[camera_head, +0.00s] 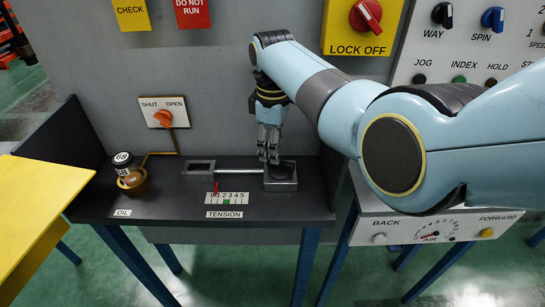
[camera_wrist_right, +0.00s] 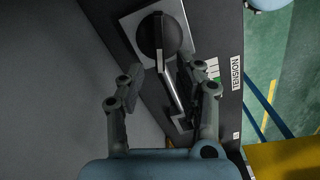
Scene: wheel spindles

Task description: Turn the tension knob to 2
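The tension knob (camera_head: 281,171) is a round black knob on a grey metal block at the right end of the tension slide. Its lighter bar grip shows in the wrist view (camera_wrist_right: 159,40). The white scale (camera_head: 227,198), numbered 0 to 5, has a red pointer (camera_head: 216,187) near its low end, around 1, and a green mark (camera_head: 227,202) near the middle. My right gripper (camera_head: 268,158) points down over the knob. In the wrist view, its fingers (camera_wrist_right: 160,70) are apart, with the knob in the gap ahead; contact cannot be told. My left gripper is not seen.
An oil cup with a dark jar (camera_head: 126,165) and an orange SHUT/OPEN valve (camera_head: 163,118) stand to the left. A red LOCK OFF switch (camera_head: 366,15) is above. The shelf front is mostly clear.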

